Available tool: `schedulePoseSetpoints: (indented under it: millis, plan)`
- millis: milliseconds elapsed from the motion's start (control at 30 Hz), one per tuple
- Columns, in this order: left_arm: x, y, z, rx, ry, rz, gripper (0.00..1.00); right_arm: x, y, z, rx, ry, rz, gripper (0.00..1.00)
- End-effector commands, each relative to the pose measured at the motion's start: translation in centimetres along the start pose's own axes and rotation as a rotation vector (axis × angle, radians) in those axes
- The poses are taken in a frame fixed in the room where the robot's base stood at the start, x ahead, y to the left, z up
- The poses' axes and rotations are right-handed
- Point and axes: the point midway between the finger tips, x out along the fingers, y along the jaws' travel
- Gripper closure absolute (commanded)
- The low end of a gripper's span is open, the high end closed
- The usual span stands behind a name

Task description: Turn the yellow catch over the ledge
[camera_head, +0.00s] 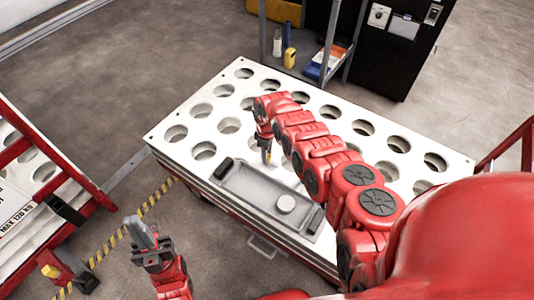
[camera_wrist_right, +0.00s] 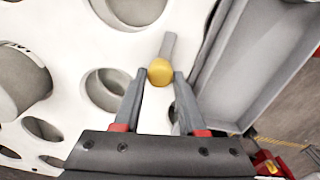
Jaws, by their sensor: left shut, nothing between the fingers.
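The yellow catch (camera_wrist_right: 160,72) shows in the right wrist view as a round yellow knob with a grey bar pointing away from my gripper. The bar lies on the white table top beside the grey tray (camera_wrist_right: 205,85), apart from its rim. My right gripper (camera_wrist_right: 160,78) is open, its fingertips on either side of the knob; I cannot tell whether they touch it. In the head view my right gripper (camera_head: 266,152) points down at the tray's far side and mostly hides the catch. My left gripper (camera_head: 143,232) is shut and empty, left of the table.
The white table top (camera_head: 180,115) has rows of round holes. A red-framed rack (camera_head: 50,150) stands at left, a shelf cart (camera_head: 325,65) and black cabinet (camera_head: 395,45) behind.

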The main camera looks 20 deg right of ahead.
Motion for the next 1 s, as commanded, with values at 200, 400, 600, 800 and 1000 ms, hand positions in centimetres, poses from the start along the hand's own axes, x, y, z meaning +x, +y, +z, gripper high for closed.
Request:
schedulePoseSetpoints:
  millis: [200, 400, 600, 800, 1000]
  plan:
    - [0.0, 0.0, 0.0, 0.0, 0.0, 0.0, 1.0, 0.0, 0.0, 0.0, 0.0, 0.0, 0.0, 1.0]
    - [0.01, 0.0, -0.01, 0.0, 0.0, 0.0, 1.0, 0.0, 0.0, 0.0, 0.003, 0.0, 0.0, 1.0]
    - [0.12, -0.01, -0.02, 0.0, 0.0, 0.0, 1.0, -0.04, 0.02, -0.02, 0.042, 0.001, 0.0, 1.0]
    - [0.37, -0.02, -0.06, 0.0, 0.0, 0.0, 1.0, -0.14, 0.04, -0.15, 0.151, 0.002, 0.002, 1.0]
    - [0.6, -0.03, -0.1, 0.0, 0.0, 0.0, 1.0, 0.02, -0.1, -0.03, 0.323, -0.002, -0.001, 1.0]
